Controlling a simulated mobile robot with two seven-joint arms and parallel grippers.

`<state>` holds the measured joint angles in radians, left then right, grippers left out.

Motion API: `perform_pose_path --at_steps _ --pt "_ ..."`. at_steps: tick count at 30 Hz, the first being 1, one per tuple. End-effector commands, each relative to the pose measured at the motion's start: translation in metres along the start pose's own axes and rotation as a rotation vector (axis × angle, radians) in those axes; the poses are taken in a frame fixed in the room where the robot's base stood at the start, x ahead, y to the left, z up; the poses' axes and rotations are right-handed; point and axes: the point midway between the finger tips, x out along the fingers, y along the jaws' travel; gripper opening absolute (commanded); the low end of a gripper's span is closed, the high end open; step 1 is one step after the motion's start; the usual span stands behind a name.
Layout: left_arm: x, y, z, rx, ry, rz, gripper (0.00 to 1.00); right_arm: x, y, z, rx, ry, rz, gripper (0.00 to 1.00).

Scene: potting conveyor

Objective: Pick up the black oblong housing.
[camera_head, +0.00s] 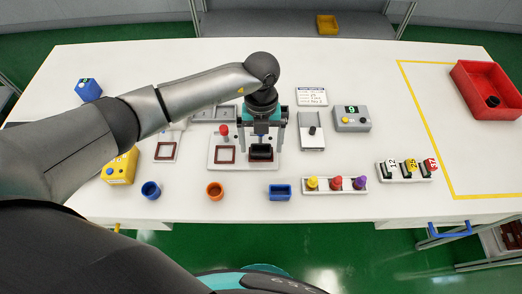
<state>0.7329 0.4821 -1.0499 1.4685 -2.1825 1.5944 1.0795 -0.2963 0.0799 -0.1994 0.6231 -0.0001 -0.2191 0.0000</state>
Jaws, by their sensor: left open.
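The black oblong housing (261,153) sits on a pale fixture plate (241,164) near the middle of the white table, in the plate's right-hand place. My left gripper (261,143) points down right over the housing, with one finger on each side of it. Its jaws are open. I cannot tell whether the fingers touch the housing. The gripper hides part of the housing's far side. My right gripper is not in view.
Left of the housing, the plate has an empty dark red frame (225,155) and a red knob (223,131). In front are an orange ring (215,190), a blue oblong cup (280,191) and a peg rack (335,189). A red bin (478,88) stands far right.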

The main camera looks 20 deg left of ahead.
Motion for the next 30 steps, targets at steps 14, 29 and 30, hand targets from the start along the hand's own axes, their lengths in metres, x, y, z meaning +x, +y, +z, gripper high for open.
perform_pose_path --at_steps 14,29,30 --pt "0.0114 0.0005 0.0005 0.0 -0.001 0.001 0.84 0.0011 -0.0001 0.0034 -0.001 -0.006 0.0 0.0" --pt "0.0111 0.0006 0.0006 0.0 -0.001 0.001 0.28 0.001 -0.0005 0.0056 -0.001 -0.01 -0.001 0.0" --pt "0.0111 0.0006 0.0006 0.0 -0.001 0.0 0.23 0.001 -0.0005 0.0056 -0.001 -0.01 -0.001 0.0"
